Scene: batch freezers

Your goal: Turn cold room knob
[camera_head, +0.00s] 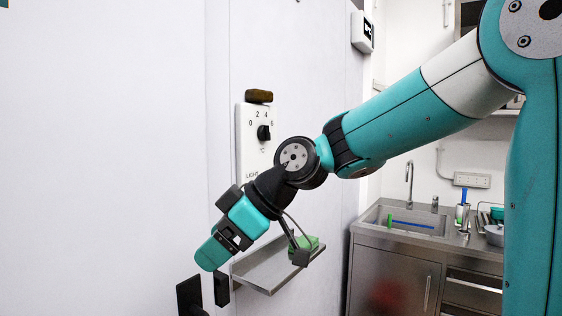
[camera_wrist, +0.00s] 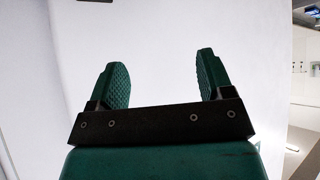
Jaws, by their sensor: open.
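The cold room knob (camera_head: 264,132) is a small black dial on a white control panel (camera_head: 243,150) fixed to the pale wall. Numbers 0, 2, 4 and 6 are printed around it, and lettering starting "LIGHT" shows below, partly hidden by my arm. My gripper (camera_head: 205,262) is below and left of the knob, pointing down and left, away from it. In the wrist view my gripper (camera_wrist: 161,80) is open, with two green ridged fingers apart and nothing between them. The knob does not show in the wrist view.
A brown block (camera_head: 259,96) sits atop the panel. A metal shelf (camera_head: 262,280) with a green item (camera_head: 303,243) juts from the wall below it. A black handle (camera_head: 190,296) is near my gripper. A sink counter (camera_head: 400,240) stands at right.

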